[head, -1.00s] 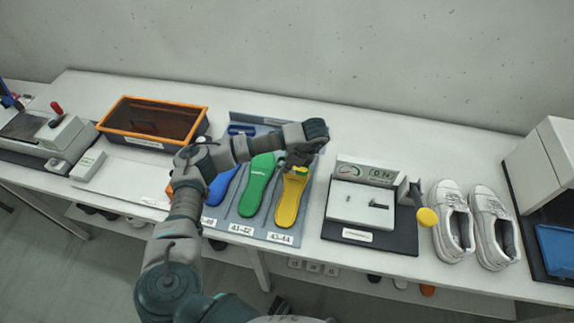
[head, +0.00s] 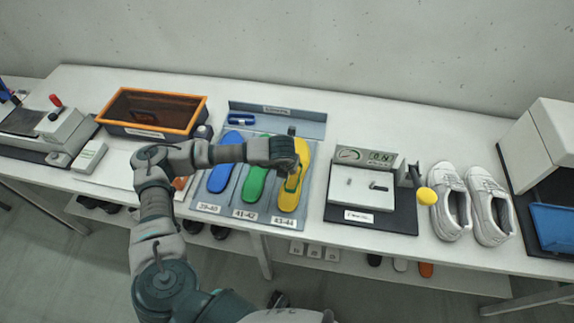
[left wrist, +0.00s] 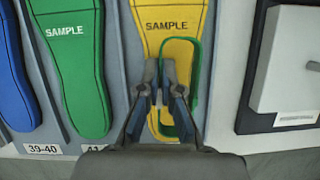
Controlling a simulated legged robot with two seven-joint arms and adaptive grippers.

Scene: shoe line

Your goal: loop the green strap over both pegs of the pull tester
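My left gripper (head: 291,172) is above the yellow insole (head: 302,153) in the 43-44 slot. In the left wrist view its fingers (left wrist: 160,72) are close together, with one long side of the green strap (left wrist: 194,75) between them. The strap is a narrow closed loop seen over the yellow insole; its free side hangs to the right of the fingers. It also shows in the head view (head: 291,184). The pull tester (head: 362,187), right of the insoles, has two small pegs, left (head: 349,182) and right (head: 378,186), both bare. My right gripper is out of view.
Green (head: 255,184) and blue (head: 219,175) insoles lie left of the yellow one; a blue strap (head: 241,119) lies behind. The tester's side carries a yellow knob (head: 427,196), with white shoes (head: 450,213) beyond. An orange-rimmed bin (head: 203,104) stands behind left.

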